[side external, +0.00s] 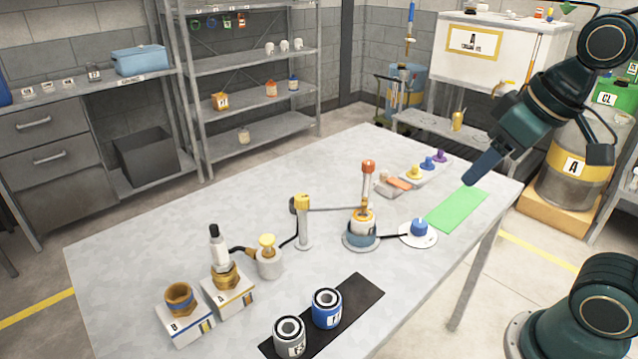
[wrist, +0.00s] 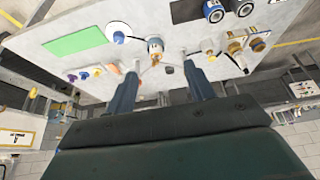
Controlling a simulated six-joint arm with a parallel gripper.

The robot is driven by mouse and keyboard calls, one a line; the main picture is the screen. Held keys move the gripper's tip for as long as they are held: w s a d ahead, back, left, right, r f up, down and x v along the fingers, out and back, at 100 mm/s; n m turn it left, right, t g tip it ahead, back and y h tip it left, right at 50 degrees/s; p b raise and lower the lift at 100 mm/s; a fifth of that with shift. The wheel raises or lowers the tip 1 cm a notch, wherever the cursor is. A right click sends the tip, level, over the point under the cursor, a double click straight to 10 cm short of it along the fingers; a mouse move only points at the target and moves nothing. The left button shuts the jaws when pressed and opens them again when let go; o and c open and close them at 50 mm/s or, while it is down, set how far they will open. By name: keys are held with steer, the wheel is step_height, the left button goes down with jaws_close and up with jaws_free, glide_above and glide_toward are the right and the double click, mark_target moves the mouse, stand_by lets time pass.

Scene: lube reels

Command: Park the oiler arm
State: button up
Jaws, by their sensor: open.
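The oiler arm (side external: 335,209) appears to be the thin grey bar between the yellow-capped post (side external: 303,228) and a small orange-brown tip. The tip is over the white-and-orange cup (side external: 362,223) on a round blue-grey base. The cup also shows in the wrist view (wrist: 154,47), between my fingers; the bar is too small to make out surely there. My gripper (side external: 472,182) is open and empty, raised above the table's right side near the green mat, well apart from the oiler arm. Its two fingers also show in the wrist view (wrist: 160,66).
A blue knob (side external: 419,228) on a white disc and a green mat (side external: 456,210) are on the right. An orange-topped post (side external: 368,180) stands behind the cup. Brass fittings A (side external: 228,292) and B (side external: 184,317), and reels on a black mat (side external: 362,291), are in front.

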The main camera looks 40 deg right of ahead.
steer(key=w+d+r+g, duration=0.15)
steer(key=w+r, duration=0.25)
steer(key=w, duration=0.5)
steer(key=m+g, duration=0.2)
steer(key=g, duration=0.2)
glide_above(369, 162)
step_height(369, 162, down, 9)
steer(key=shift+w+f, duration=0.1)
steer(key=shift+w, duration=0.05)
steer(key=shift+f, duration=0.15)
step_height(369, 162, down, 14)
steer(key=shift+r, duration=0.25)
jaws_close()
